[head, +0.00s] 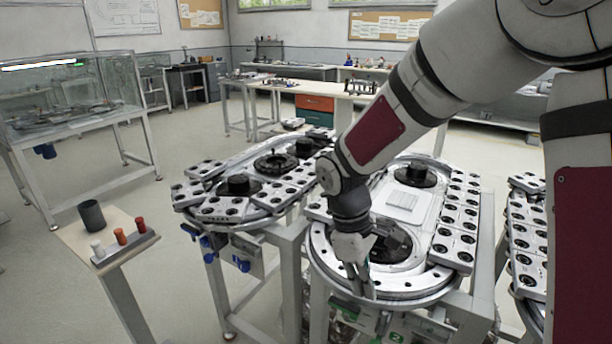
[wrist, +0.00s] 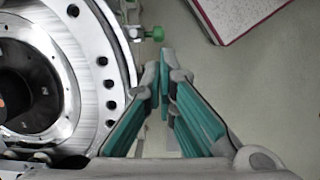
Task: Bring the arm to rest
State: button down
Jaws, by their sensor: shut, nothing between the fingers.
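My gripper (head: 361,285) hangs pointing down at the near edge of the closest ring track (head: 322,252) in the head view. In the wrist view my gripper (wrist: 164,62) shows its two teal-padded fingers with the tips together and nothing between them. The track's silvery rim with dark holes (wrist: 101,62) lies just left of the fingers in the wrist view. My arm reaches down from the upper right of the head view, bent at the elbow and wrist, and hides part of the track.
A second ring track (head: 215,212) stands to the left. A small stand (head: 75,238) with a dark cup (head: 92,215) and several coloured pegs is at far left. More track plates (head: 528,240) stand at right. Open floor (head: 180,290) lies between the stand and the tracks.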

jog(key=s+d+r+m+t+y+p, duration=0.1)
jog(key=s+d+r+m+t, duration=0.1)
jog(key=s+r+m, duration=0.3)
jog(key=s+d+r+m+t+y+p, duration=0.1)
jog(key=s+r+m, duration=0.4)
jog(key=s+r, duration=0.8)
jog(key=s+d+t, duration=0.1)
jog(key=s+t, duration=0.1)
jog(key=shift+d+m+t, duration=0.25)
jog(key=shift+m+t, duration=0.05)
jog(key=shift+t, duration=0.1)
